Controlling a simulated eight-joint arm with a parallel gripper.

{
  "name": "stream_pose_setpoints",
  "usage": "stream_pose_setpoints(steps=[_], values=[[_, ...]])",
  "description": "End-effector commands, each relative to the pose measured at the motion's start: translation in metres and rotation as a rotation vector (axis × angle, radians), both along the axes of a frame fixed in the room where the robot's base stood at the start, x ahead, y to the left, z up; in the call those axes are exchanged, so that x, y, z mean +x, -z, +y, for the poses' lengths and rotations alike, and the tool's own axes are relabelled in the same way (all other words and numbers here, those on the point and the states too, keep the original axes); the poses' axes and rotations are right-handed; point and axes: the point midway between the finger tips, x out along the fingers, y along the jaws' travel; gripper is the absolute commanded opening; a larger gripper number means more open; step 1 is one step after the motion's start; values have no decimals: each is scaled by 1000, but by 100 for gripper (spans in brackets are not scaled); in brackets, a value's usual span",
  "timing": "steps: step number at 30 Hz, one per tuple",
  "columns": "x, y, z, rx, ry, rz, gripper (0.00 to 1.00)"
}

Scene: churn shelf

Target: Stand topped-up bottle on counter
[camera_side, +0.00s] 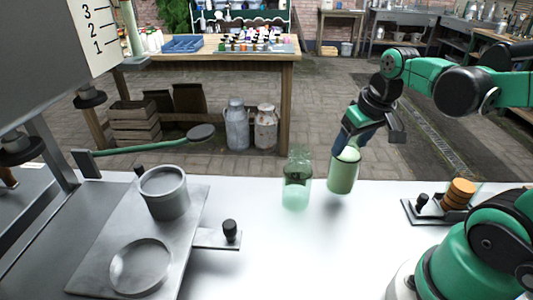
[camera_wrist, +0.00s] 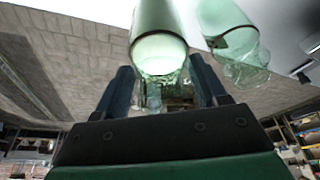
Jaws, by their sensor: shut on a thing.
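My gripper (camera_side: 353,141) is shut on a pale green glass bottle (camera_side: 343,175) at the right of the white counter (camera_side: 290,255) in the side view. The held bottle leans slightly, and its base looks a little above the counter, with a shadow below it. In the wrist view the held bottle (camera_wrist: 158,52) sits between the two dark fingers. A second, clear green bottle (camera_side: 297,190) stands upright on the counter just left of the held one. It also shows at the upper right of the wrist view (camera_wrist: 240,52). The held bottle's neck is largely hidden by the fingers.
At the left, a grey metal plate (camera_side: 95,262) carries a metal cup (camera_side: 164,195) and a round ring (camera_side: 140,266). A green lever (camera_side: 150,146) extends above them. Stacked orange discs (camera_side: 459,193) stand on a holder at the right. The counter's front middle is clear.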

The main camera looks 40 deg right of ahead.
Motion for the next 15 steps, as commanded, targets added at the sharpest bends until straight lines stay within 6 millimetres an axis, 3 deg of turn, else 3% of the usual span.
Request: stream_pose_setpoints(steps=[15], values=[[0,10,0,0,0,0,0]])
